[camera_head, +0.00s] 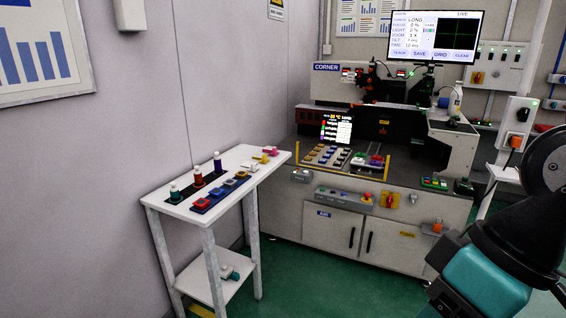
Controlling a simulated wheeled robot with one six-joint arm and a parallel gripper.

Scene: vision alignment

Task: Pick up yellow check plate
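A blue strip (207,205) on the white side table holds a row of small coloured plates: red at the near end, blue ones in the middle, and a small yellow plate (241,175) toward the far end. Another small yellow piece (261,158) lies farther back on the table top, near a pink and yellow one (270,150). They are too small to tell which is the check plate. Part of my arm shows in teal and black at the right edge, well apart from the table. My gripper is not in view.
The white table (160,205) stands against the wall and has a lower shelf. Several coloured bottles (197,176) stand in a dark rack behind the blue strip. A large machine (340,205) with a monitor (433,37) stands behind. Green floor lies clear in front.

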